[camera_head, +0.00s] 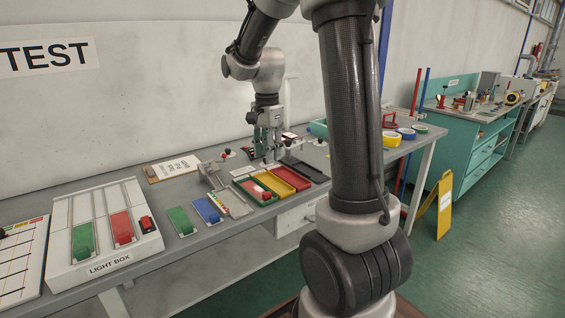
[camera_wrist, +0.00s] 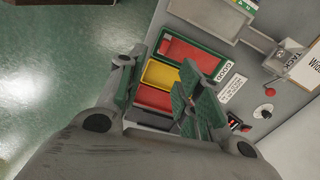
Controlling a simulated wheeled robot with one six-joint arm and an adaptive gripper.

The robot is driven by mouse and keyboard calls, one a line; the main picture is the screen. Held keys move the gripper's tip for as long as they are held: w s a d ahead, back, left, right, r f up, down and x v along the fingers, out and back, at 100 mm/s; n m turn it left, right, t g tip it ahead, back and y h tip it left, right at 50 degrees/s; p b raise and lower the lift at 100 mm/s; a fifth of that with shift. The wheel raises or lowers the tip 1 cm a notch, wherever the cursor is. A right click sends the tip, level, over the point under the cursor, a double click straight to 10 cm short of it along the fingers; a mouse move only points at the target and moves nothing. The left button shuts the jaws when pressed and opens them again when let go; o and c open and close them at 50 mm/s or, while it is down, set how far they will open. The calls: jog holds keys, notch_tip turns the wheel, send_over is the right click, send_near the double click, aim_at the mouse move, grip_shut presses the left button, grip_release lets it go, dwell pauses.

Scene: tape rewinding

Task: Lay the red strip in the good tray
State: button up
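The good tray (camera_wrist: 172,36) is green-rimmed, with a GOOD label beside it in the wrist view. A red strip (camera_wrist: 190,52) lies inside it. In the head view the green tray (camera_head: 241,182) is left of the yellow tray, and the red strip (camera_head: 264,194) shows in it. Another red strip (camera_head: 121,228) lies on the light box. My gripper (camera_head: 267,158) is above the back of the trays. In the wrist view my gripper (camera_wrist: 152,92) has its fingers apart, with nothing between them, over the yellow and red trays.
Beside the good tray are a yellow tray (camera_wrist: 158,76), a red tray (camera_wrist: 150,97) and a dark tray (camera_head: 306,170). A green strip (camera_head: 180,221) and a blue strip (camera_head: 207,210) lie left of the trays. The light box (camera_head: 70,266) stands further left. Tape rolls (camera_head: 405,134) lie right.

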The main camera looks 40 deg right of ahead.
jog(key=s+a+r+n+t, duration=0.2)
jog(key=s+r+n, duration=0.1)
jog(key=s+n, duration=0.5)
jog(key=s+a+r+n+t, duration=0.1)
jog(key=s+r+n, duration=0.3)
jog(key=s+n, duration=0.4)
jog(key=s+a, duration=0.1)
jog(key=s, duration=0.5)
jog(key=shift+a+r+t, duration=0.15)
jog(key=shift+a+t, duration=0.15)
jog(key=shift+t, duration=0.1)
jog(key=shift+s, duration=0.15)
